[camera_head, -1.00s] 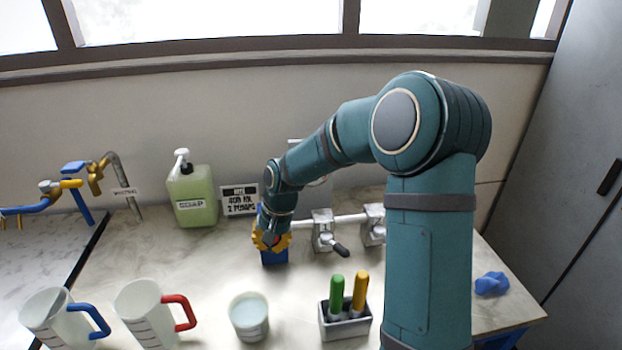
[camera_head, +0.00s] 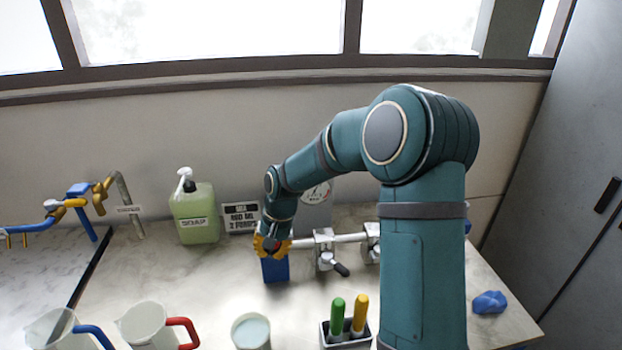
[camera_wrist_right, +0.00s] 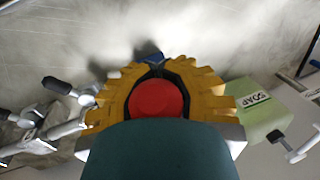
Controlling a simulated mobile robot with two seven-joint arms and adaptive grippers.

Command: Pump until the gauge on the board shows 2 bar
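The pump's blue body (camera_head: 275,269) stands on the bench left of the valves. My right gripper (camera_head: 272,244), with yellow fingers, is above it. In the right wrist view the fingers (camera_wrist_right: 150,75) close around a red round knob (camera_wrist_right: 157,98); my arm hides part of the knob. A little of the blue shows beyond the fingertips (camera_wrist_right: 150,60). The gauge (camera_head: 317,192) on the grey board (camera_head: 316,215) is partly hidden behind my right arm, and its reading is too small to tell. My left gripper is not in view.
A pipe (camera_head: 349,238) with clamp-like valves (camera_head: 325,250) runs right of the pump. A soap bottle (camera_head: 194,215) and a sign (camera_head: 241,217) stand at the back left. Jugs (camera_head: 146,328), a cup (camera_head: 251,333) and a holder with green and yellow handles (camera_head: 338,318) stand in front.

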